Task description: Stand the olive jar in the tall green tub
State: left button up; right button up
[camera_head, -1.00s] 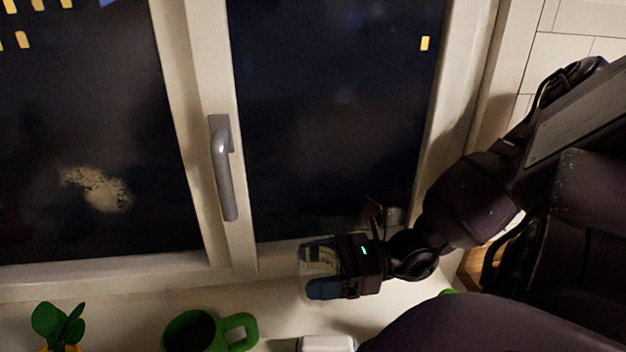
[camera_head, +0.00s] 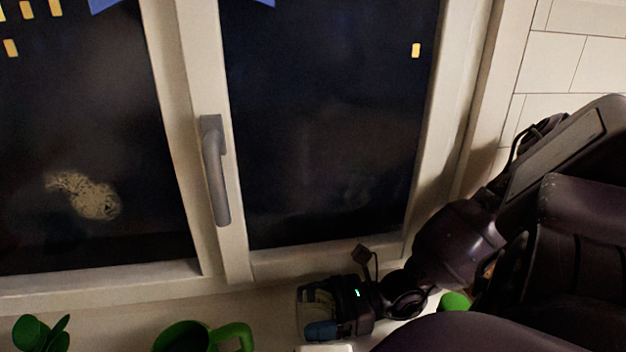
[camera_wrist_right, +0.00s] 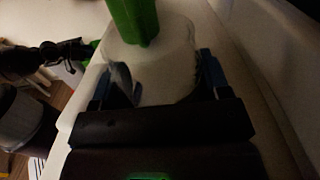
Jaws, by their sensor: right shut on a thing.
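My right gripper (camera_head: 314,311) is shut on a clear-looking jar (camera_head: 304,308), low over the pale window sill. I take this to be the olive jar; its contents are not clear. In the right wrist view the jar (camera_wrist_right: 160,55) looks whitish, between the blue fingertips of the gripper (camera_wrist_right: 158,82). A green thing (camera_head: 453,302) shows partly behind my right arm; I cannot tell if it is the tall green tub. A dark arm, seemingly my left one, shows in the right wrist view, but its gripper is unclear.
A green mug (camera_head: 180,338) stands on the sill left of the gripper, and a green plant (camera_head: 40,334) further left. A white thing (camera_head: 325,348) is cut off at the bottom edge. The window with its grey handle (camera_head: 215,170) rises behind.

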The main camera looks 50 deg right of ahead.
jog(key=shift+f, duration=0.2)
jog(key=o, duration=1)
jog(key=shift+c, duration=0.2)
jog(key=shift+o, duration=0.2)
jog(key=shift+r, duration=0.15)
